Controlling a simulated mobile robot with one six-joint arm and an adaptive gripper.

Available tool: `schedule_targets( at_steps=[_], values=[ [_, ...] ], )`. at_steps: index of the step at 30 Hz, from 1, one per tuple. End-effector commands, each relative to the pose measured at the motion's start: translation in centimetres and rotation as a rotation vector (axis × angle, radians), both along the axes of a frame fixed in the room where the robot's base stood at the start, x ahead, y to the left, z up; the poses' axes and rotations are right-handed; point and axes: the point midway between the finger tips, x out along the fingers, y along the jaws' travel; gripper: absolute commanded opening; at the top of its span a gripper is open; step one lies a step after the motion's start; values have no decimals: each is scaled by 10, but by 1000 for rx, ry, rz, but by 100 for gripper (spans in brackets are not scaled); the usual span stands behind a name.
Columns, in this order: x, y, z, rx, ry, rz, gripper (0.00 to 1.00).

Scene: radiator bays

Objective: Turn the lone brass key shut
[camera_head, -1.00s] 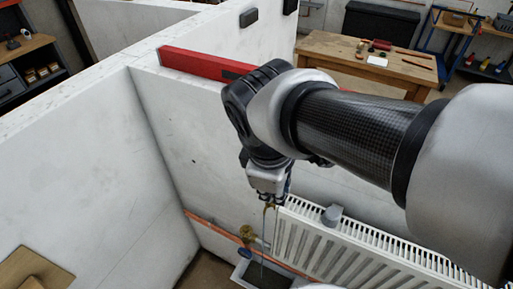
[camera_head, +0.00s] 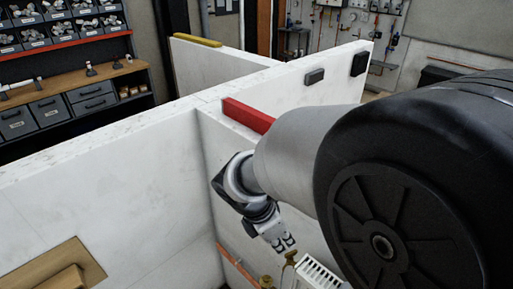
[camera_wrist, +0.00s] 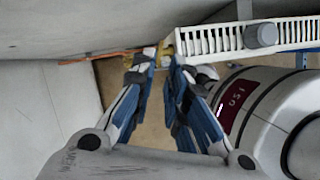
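A brass fitting (camera_head: 290,258) stands at the left end of the white radiator, just below my gripper in the head view. Another brass piece (camera_head: 267,282) shows lower, at the bottom edge. Brass also shows in the wrist view (camera_wrist: 166,48), beyond the fingertips. Which piece is the key, and how it is turned, I cannot tell. My gripper (camera_head: 284,243) points down, near the brass. In the wrist view its two blue-and-grey fingers (camera_wrist: 160,66) are apart with a narrow gap. I see nothing held between them; contact with the brass is unclear.
The white radiator (camera_wrist: 285,35) lies close right of the fingers, with a grey cap (camera_wrist: 261,35) on it. An orange pipe (camera_head: 236,264) runs along the white wall (camera_head: 110,190). A red level-like bar (camera_head: 247,115) lies on the wall top. Part of my body fills the wrist view's right.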

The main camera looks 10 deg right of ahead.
Motion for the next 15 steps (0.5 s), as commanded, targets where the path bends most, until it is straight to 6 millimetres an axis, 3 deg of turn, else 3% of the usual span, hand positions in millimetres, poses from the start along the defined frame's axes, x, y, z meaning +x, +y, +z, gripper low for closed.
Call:
schedule_targets(
  at_steps=[1,6,15],
  values=[
    [0,-5,-14,-2,4,-2,14],
    [4,-17,-44,-1,3,-2,14],
    [7,-28,-70,0,1,-1,14]
  ],
)
